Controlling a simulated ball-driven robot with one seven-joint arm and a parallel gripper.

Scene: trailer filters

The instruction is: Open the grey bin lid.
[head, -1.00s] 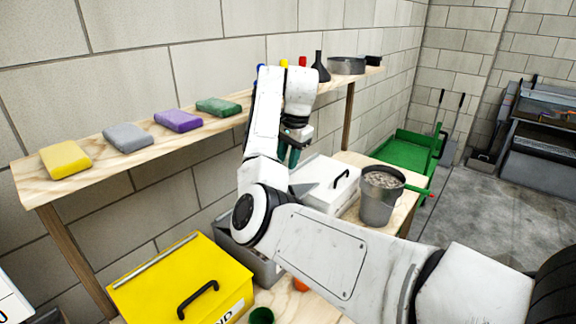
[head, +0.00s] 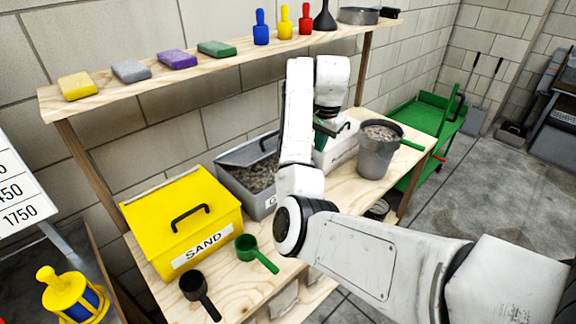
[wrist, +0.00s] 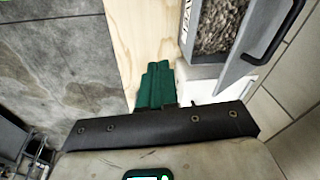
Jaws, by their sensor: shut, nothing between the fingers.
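The grey bin (head: 236,196) stands on the wooden bench between the yellow bin and the white bin, its right part hidden behind my arm. Its grey lid (head: 243,154) is raised at the back against the wall side, and gravel shows inside. In the wrist view the lid (wrist: 246,52) stands tilted up with its black handle (wrist: 285,32), beside the gravel (wrist: 218,22). My gripper (head: 325,130) is in front of the white bin, right of the grey bin. Its green fingers (wrist: 156,68) are shut and empty, apart from the lid.
The yellow sand bin (head: 185,215) is closed at left. A white bin (head: 345,150) and a grey bucket (head: 375,160) stand at right. The shelf (head: 140,90) above holds sponges and bottles. Green and black scoops (head: 248,246) lie at the bench front.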

